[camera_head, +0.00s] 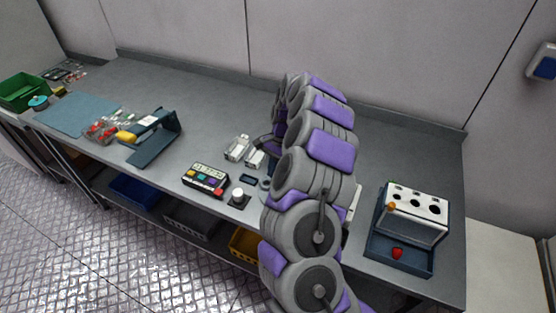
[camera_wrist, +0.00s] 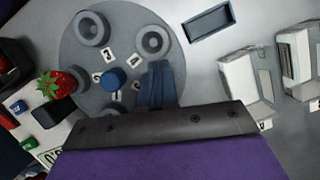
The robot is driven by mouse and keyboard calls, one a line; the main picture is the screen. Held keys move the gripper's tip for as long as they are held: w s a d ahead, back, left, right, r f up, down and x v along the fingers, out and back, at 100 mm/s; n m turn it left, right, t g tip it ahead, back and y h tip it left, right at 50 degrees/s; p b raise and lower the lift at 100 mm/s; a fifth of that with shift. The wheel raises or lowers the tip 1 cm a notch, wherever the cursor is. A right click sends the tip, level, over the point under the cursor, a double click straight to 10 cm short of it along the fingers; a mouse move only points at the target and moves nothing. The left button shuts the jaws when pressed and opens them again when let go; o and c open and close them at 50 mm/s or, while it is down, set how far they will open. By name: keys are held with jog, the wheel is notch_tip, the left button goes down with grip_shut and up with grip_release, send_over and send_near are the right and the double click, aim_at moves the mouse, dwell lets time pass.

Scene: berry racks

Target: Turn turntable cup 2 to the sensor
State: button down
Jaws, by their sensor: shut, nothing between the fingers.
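The turntable (camera_wrist: 120,30) is a round grey disc in the upper left of the wrist view, with a blue knob (camera_wrist: 112,79) at its centre and small numbered tags around it. A grey cup (camera_wrist: 92,29) stands at the upper left of the disc and another cup (camera_wrist: 153,41) at the upper right. A red strawberry (camera_wrist: 55,83) sits at the disc's left edge. My gripper (camera_wrist: 157,68) is shut and empty, its dark blue fingers over the right part of the disc, right of the knob. My wrist hides the lower disc. In the head view my arm covers most of this spot.
Grey-white devices (camera_wrist: 294,60) stand to the right in the wrist view, past a dark rectangular tray (camera_wrist: 211,22). In the head view, a button box (camera_head: 205,179) and a white knob (camera_head: 238,196) are left of my arm. A holed rack (camera_head: 417,201) stands at right.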

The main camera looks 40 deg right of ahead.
jog(key=shift+a+f, duration=0.25)
jog(key=shift+a, duration=0.05)
jog(key=shift+d, duration=0.55)
jog(key=shift+s+a+n+p, duration=0.15)
jog(key=shift+n+p, duration=0.55)
jog(key=shift+p, duration=0.2)
jog(key=shift+s+a+r+n+g+p, duration=0.1)
jog(key=shift+a+r+n+g+p, duration=0.05)
jog(key=shift+a+n+g+p, duration=0.3)
jog(key=shift+a+n+p, duration=0.25)
jog(key=shift+a+p, duration=0.05)
jog(key=shift+a, duration=0.25)
